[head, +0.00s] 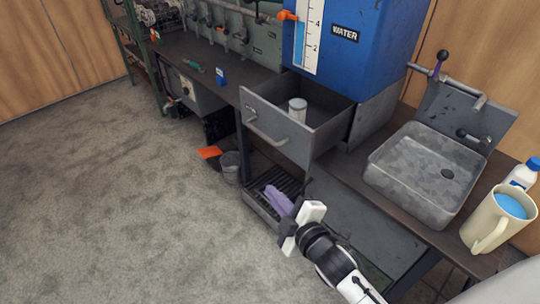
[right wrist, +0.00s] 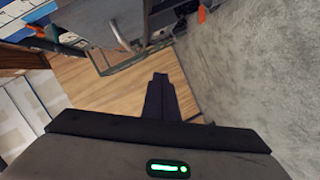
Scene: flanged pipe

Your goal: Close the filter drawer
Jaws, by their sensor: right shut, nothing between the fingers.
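The filter drawer (head: 277,132) is pulled open below the blue water tank in the head view. A bar handle (head: 262,133) is on its front, and a small white canister (head: 298,108) stands inside. My right gripper (head: 291,228) is below the drawer front in the picture, apart from the handle. It is shut and empty; its dark fingers (right wrist: 160,95) are together in the right wrist view. My left gripper is not in view.
A metal sink (head: 425,175) and a cream mug (head: 497,222) are on the bench at right. A purple item (head: 278,200) lies on the low rack (head: 258,205). A grey bucket (head: 231,167) stands near the drawer. The floor at left is clear.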

